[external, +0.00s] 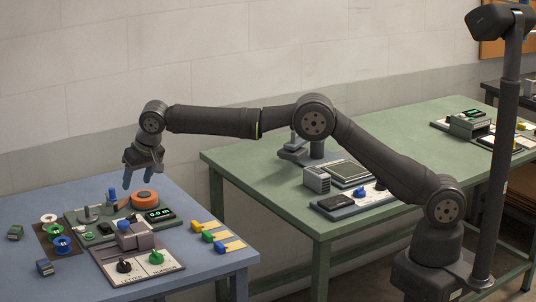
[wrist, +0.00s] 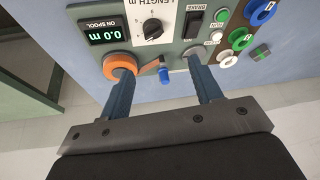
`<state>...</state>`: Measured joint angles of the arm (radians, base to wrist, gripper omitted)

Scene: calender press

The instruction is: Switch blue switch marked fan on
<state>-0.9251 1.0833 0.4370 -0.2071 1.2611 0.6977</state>
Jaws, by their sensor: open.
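A small blue switch (external: 220,248) sits on a yellow plate at the right side of the blue table in the external view. Green and yellow switches on similar plates stand in a row behind it. No "fan" marking is readable on any of them, and the blue switch's position cannot be made out. My gripper (external: 142,178) is open and empty above the spool panel, at the back left of these switches. In the wrist view my gripper (wrist: 160,70) has its fingers spread above the orange disc and a blue-knobbed lever. The row of switches is not identifiable there.
The spool panel carries an orange disc (external: 144,197), an upright blue knob (external: 112,193) and a display (wrist: 104,33) reading 0.0 m. A box with black and green knobs (external: 157,258) stands in front. Coloured spools (external: 61,243) lie left. A green table (external: 270,165) stands behind.

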